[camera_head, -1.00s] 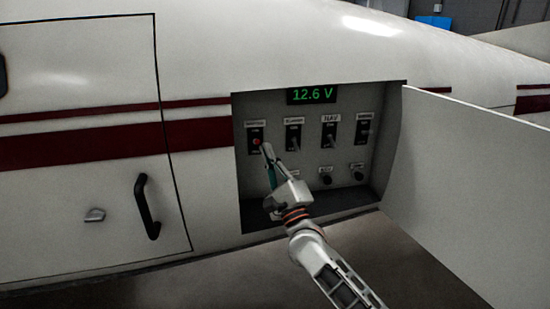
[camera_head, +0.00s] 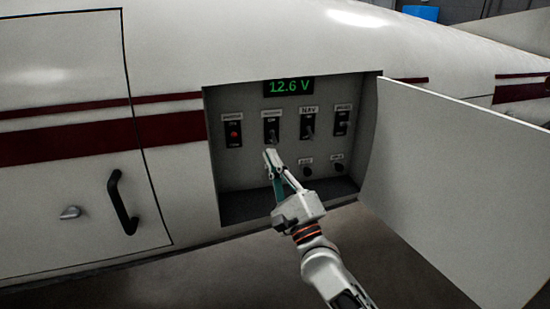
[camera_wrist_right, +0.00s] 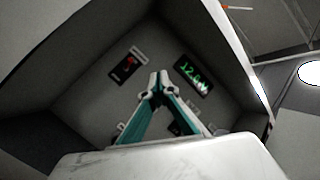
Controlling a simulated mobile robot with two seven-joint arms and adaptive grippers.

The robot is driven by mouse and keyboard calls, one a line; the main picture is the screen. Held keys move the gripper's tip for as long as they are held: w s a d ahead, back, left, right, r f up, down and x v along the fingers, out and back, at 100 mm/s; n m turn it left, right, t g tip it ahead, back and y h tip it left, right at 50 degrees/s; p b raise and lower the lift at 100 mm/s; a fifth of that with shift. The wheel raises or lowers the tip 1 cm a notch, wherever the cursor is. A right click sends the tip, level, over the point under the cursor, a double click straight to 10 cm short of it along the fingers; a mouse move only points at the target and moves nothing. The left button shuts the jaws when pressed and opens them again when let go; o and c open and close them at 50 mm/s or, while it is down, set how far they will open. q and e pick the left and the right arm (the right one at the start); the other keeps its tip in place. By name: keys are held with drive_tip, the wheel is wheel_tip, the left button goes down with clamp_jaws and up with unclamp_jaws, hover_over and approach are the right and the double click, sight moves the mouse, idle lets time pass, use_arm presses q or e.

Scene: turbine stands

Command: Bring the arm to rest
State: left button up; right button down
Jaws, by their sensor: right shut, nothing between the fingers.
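My right gripper (camera_head: 269,155) is in front of the recessed switch panel (camera_head: 248,165), just below the second switch (camera_head: 271,131) from the left. Its fingertips meet and hold nothing; they also meet in the right wrist view (camera_wrist_right: 158,78). I cannot tell whether the tips touch the panel. The leftmost switch (camera_head: 234,133) shows a red light, which also shows in the right wrist view (camera_wrist_right: 126,67). A green display (camera_head: 289,87) above the switches reads 12.6 V. The gripper hides part of the lower row of knobs. My left gripper is not in view.
The open panel door (camera_head: 460,190) stands out on the right of the recess. A closed white door with a black handle (camera_head: 122,203) is on the left of the fuselage. Dark floor (camera_head: 400,270) lies below. A blue object (camera_head: 421,13) is far behind.

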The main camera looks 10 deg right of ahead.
drive_tip(key=shift+s+d+r, duration=0.1)
drive_tip(key=shift+s+r, duration=0.05)
drive_tip(key=shift+s, duration=0.35)
drive_tip(key=s+d+f+n+g, duration=0.1)
drive_tip(key=s+f+n+g, duration=0.35)
drive_tip(key=f, duration=0.75)
drive_tip(key=s+d+f+n+g, duration=0.15)
drive_tip(key=s+f+n, duration=0.35)
drive_tip(key=f+n, duration=0.6)
drive_tip(key=s+d+f+n+g+h, duration=0.2)
drive_tip(key=s+d+f+n+g, duration=0.1)
drive_tip(key=s+f, duration=0.6)
drive_tip(key=s+d+f+n+g+h, duration=0.2)
drive_tip(key=s+d+f+n, duration=0.3)
drive_tip(key=s+f, duration=0.4)
wheel_tip(320, 180, down, 4)
drive_tip(key=shift+r+n+g+h, duration=0.1)
drive_tip(key=shift+n+g+h, duration=0.2)
drive_tip(key=shift+n+g, duration=0.25)
